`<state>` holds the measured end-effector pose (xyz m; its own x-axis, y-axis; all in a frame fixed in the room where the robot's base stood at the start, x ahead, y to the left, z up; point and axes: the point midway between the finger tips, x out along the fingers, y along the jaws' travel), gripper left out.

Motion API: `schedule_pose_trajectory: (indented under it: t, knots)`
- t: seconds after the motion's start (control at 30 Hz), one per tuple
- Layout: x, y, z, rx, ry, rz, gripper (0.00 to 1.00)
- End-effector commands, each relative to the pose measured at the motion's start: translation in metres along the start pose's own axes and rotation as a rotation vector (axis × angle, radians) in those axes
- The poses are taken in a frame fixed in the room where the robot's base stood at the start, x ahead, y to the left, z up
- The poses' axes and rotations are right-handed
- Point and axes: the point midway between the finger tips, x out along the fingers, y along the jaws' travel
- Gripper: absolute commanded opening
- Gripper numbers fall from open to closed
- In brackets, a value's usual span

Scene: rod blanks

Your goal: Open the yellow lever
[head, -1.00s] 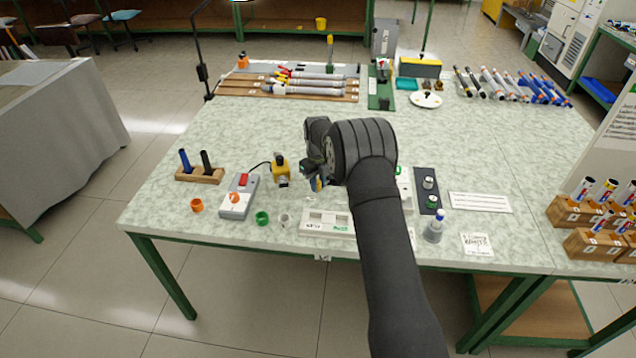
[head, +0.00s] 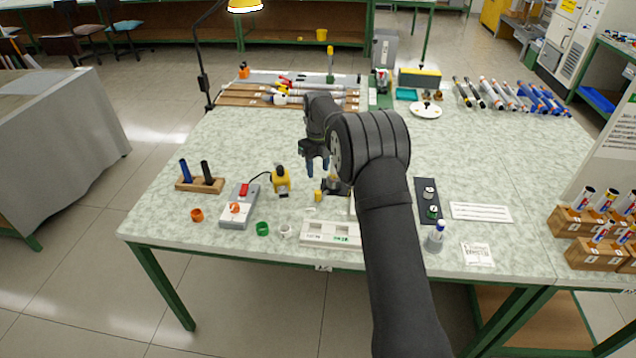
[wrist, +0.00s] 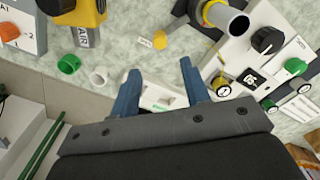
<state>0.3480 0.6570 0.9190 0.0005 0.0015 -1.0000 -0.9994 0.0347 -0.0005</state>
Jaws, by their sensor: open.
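The yellow lever seems to be the small yellow piece (head: 318,195) beside a dark fixture (head: 335,187) on the bench. In the wrist view its yellow block (wrist: 160,40) lies beside the fixture holding a grey tube (wrist: 232,20); its exact joint to the fixture is unclear. My gripper (head: 318,172) points down just above and behind the yellow piece in the head view. In the wrist view my gripper (wrist: 160,66) has its two blue fingers spread apart with nothing between them. The fingers appear clear of the yellow piece. My arm hides part of the fixture.
A yellow air unit (head: 281,181) and a grey switch box (head: 240,207) stand to the left. A white panel with a black knob (wrist: 267,40) is close on the right.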

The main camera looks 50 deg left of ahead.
Motion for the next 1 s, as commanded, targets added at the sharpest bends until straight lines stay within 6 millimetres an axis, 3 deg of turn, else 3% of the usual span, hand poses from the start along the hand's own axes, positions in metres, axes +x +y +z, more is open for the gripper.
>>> schedule_pose_trajectory:
  t: [0.2, 0.4, 0.8, 1.0]
  knots:
    - [-0.044, 0.0, 0.0, 0.0, -0.001, 0.0, 0.43]
    - [-0.063, 0.0, 0.0, 0.0, 0.0, 0.0, 0.43]
    - [-0.065, 0.0, 0.0, 0.0, 0.001, 0.0, 0.43]
    - [-0.05, 0.0, 0.0, 0.0, 0.003, 0.001, 0.43]
